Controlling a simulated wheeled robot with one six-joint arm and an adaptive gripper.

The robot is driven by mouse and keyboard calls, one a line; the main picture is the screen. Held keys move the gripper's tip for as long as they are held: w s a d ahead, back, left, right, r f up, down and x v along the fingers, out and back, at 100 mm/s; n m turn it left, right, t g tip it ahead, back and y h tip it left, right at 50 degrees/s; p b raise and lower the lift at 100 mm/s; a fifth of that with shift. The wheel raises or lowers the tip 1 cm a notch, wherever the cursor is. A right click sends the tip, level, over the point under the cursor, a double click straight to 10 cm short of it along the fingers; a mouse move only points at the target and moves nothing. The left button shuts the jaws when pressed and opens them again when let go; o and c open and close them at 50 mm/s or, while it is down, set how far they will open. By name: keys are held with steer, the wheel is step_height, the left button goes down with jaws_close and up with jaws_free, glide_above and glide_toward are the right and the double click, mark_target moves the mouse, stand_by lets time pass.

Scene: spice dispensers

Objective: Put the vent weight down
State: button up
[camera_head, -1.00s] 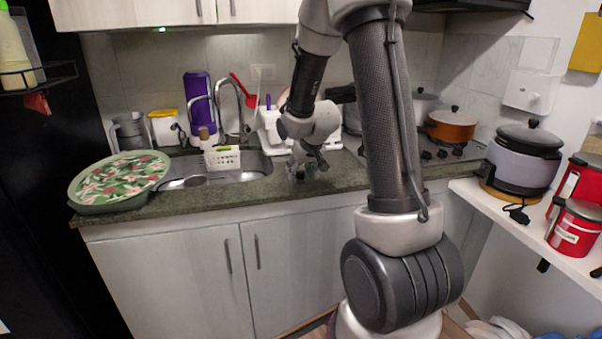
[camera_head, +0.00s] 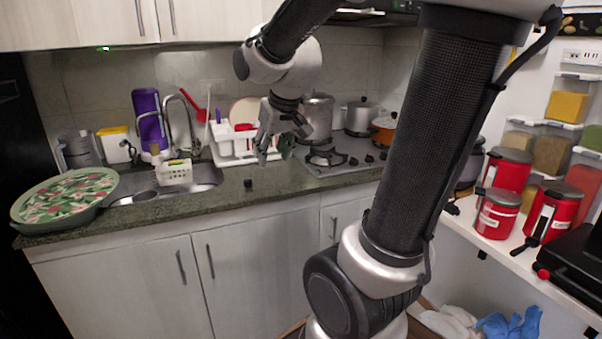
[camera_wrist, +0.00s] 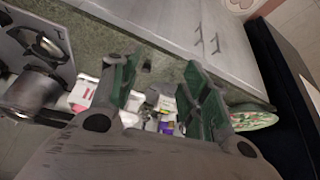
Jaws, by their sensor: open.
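The vent weight, a small dark piece (camera_head: 248,183), stands on the green stone counter (camera_head: 225,197) near its front, right of the sink. It also shows as a small dark spot in the wrist view (camera_wrist: 147,66). My gripper (camera_head: 275,153) is open and empty. It hangs above the counter, up and to the right of the weight and apart from it. In the wrist view my gripper (camera_wrist: 160,82) shows its green-padded fingers spread wide with nothing between them.
A white dish rack (camera_head: 232,148) is behind my gripper. A large metal pot (camera_head: 317,115) and the stove (camera_head: 335,160) are to the right. The sink (camera_head: 205,178) and a patterned oval tray (camera_head: 65,195) are to the left. The counter around the weight is clear.

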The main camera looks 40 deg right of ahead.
steer(key=s+a+n+g, duration=0.1)
steer(key=s+a, duration=0.1)
steer(key=s, duration=1.4)
steer(key=shift+s+a+r+y, duration=0.15)
steer(key=shift+s+a+y, duration=0.05)
steer(key=shift+s+y, duration=0.1)
